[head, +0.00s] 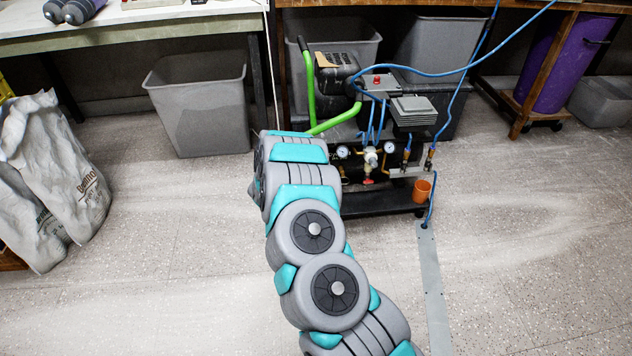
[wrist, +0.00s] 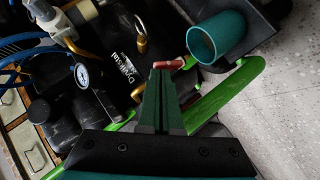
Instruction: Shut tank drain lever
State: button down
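The red drain lever (wrist: 170,64) shows in the wrist view, just past the fingertips of my gripper (wrist: 163,72). It lies roughly crosswise in the picture, next to a teal cup (wrist: 215,38). My gripper's two dark green fingers lie side by side with no clear gap, and nothing shows between them. I cannot tell whether the tips touch the lever. The black tank (wrist: 115,50) lies beyond. In the head view, my arm covers the left end of the compressor (head: 375,155), hiding my gripper and the lever.
A green handle bar (wrist: 228,97) runs close to the right of my fingers; it rises at the compressor's left in the head view (head: 309,85). A pressure gauge (wrist: 82,75) and blue hoses (head: 450,75) are near. An orange cup (head: 421,190) stands at right.

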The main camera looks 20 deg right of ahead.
jog(key=shift+s+d+r+m+t+y+b, duration=0.1)
jog(key=shift+s+d+m+t+y+b, duration=0.1)
jog(key=shift+d+m+y+b, duration=0.65)
jog(key=shift+s+d+f+m+t+y+b, duration=0.15)
jog(key=shift+m+y+b, duration=0.4)
jog(key=shift+y+b, duration=0.75)
jog(key=shift+s+d+r+m+t+y+b, duration=0.15)
jog(key=shift+d+m+t+y+b, duration=0.4)
jog(key=shift+y, duration=0.9)
jog(key=shift+r+m+y+b, duration=0.1)
jog(key=shift+m+y+b, duration=0.3)
jog(key=shift+b, duration=0.4)
jog(key=shift+r, duration=0.15)
jog(key=shift+r+p, duration=0.6)
jog(key=shift+r, duration=0.1)
jog(key=shift+r, duration=0.1)
